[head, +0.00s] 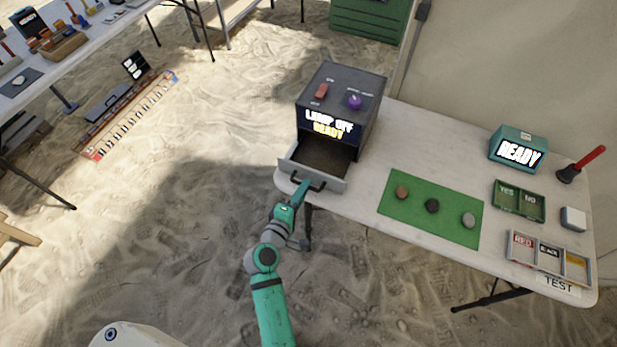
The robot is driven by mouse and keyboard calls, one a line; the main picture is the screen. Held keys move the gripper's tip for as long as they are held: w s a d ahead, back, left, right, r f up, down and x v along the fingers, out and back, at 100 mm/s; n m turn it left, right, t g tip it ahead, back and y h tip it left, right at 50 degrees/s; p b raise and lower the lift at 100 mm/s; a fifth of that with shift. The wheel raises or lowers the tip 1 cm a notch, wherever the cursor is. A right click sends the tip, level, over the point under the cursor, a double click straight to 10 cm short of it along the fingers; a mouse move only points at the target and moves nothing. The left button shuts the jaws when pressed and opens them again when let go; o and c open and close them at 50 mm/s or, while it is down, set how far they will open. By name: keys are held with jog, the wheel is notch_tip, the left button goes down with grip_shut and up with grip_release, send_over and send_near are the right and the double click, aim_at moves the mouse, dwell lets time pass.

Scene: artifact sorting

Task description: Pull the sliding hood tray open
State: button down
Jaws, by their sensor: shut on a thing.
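The dark hood box (341,95) stands at the left end of the white table, and its front display reads "LAMP OFF READY". Its sliding tray (325,156) sticks out of the front, open and empty, with a grey front panel. A dark handle (312,184) is on that panel. My gripper (303,188) is at the handle's left part and shut on it. The fingertips are small and partly hidden by my arm.
A green mat (430,232) with several stones lies right of the tray. Farther right are a teal "READY" box (517,149), a YES/NO tray (519,201) and a sorting tray (549,258). Sandy floor (180,250) left of the table is clear.

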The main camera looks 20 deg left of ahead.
jog(key=shift+s+d, duration=0.15)
jog(key=shift+d, duration=0.1)
jog(key=c, duration=1.9)
grip_release()
jog(key=shift+o, duration=0.3)
jog(key=shift+a, duration=0.1)
jog(key=v, duration=1)
jog(key=shift+s, duration=0.4)
